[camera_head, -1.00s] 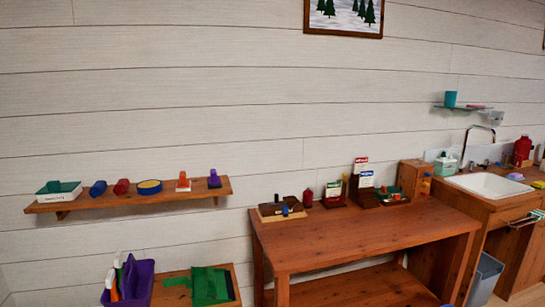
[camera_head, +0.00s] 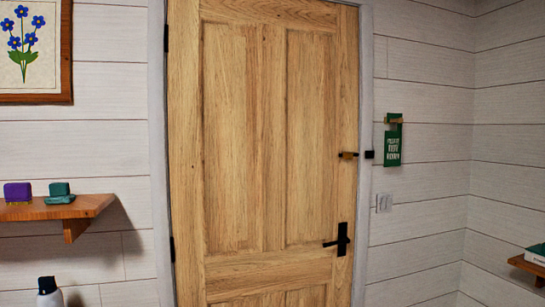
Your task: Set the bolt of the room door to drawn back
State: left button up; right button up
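The room door (camera_head: 265,150) is pale wood with panels and looks closed in its white frame. The bolt (camera_head: 349,155) is a small dark bar with a brass-coloured piece, on the door's right edge above the handle. A dark keeper (camera_head: 369,154) sits on the frame just right of it. The bolt's right end comes close to the keeper; at this size I cannot tell whether it enters it. The black lever handle (camera_head: 340,240) is below, on a dark plate. Neither of my grippers is in view.
A wooden shelf (camera_head: 100,203) at left holds a purple block (camera_head: 18,192) and a green block (camera_head: 60,190). A green hanging sign (camera_head: 393,140) and a light switch (camera_head: 384,202) are right of the door. Another shelf (camera_head: 530,268) juts in at lower right.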

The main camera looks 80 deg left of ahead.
aim_at(346, 155)
jog(key=u, duration=1.95)
